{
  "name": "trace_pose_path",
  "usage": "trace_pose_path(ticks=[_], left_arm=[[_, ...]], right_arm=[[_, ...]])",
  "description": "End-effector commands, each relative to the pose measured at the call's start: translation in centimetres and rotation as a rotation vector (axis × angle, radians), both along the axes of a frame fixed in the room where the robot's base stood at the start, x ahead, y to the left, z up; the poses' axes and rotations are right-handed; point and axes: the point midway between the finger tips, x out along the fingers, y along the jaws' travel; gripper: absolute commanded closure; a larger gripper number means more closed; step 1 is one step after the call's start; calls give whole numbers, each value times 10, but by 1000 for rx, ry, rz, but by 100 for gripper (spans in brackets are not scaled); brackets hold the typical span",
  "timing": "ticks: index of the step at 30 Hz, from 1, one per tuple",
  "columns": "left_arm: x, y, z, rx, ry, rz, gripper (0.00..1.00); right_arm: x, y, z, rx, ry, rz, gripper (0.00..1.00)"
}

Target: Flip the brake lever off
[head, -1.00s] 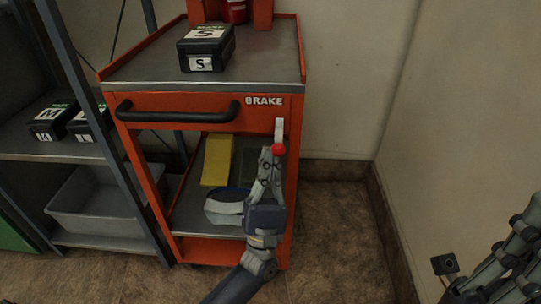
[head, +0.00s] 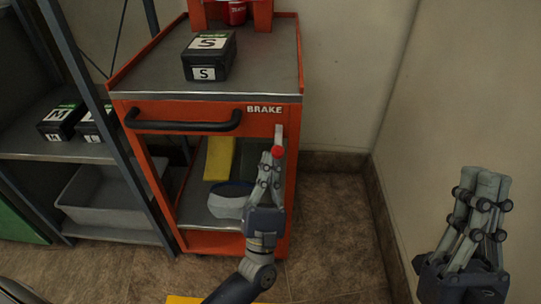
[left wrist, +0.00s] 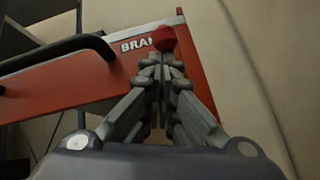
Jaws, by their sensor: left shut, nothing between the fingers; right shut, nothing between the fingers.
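The brake lever (head: 278,133) is a pale bar with a red knob (head: 278,152) at its lower end. It hangs down on the right front of the orange cart (head: 200,107), under the word BRAKE. My left gripper (head: 271,158) is shut and empty, its fingertips right at the knob in the head view. In the left wrist view the red knob (left wrist: 164,38) shows just beyond the fingertips (left wrist: 162,62); I cannot tell whether they touch. The lever bar is hidden there. My right gripper (head: 485,180) is shut and empty, off to the right near the wall.
A black handle (head: 180,126) crosses the cart front. A black S box (head: 209,55) stands on top. A yellow item (head: 219,158) and a bowl-like item (head: 228,205) sit on the lower shelf. A grey rack (head: 115,150) stands left. Floor right of the cart is clear.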

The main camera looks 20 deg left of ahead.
Motion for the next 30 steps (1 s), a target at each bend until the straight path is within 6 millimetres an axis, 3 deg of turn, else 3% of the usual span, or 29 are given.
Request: trace_pose_path(ticks=[6,15,23,30], left_arm=[[-3,-1,7,-13,46,-1,100],[-6,-2,11,-32,107,-1,100],[-8,-3,15,-47,159,-1,100],[-10,-3,18,-60,208,-1,100]], right_arm=[[50,8,-38,-97,323,-18,100],[86,6,-117,-221,766,-42,100],[81,-6,-195,-320,1153,-61,100],[43,-25,-261,-403,1516,-76,100]])
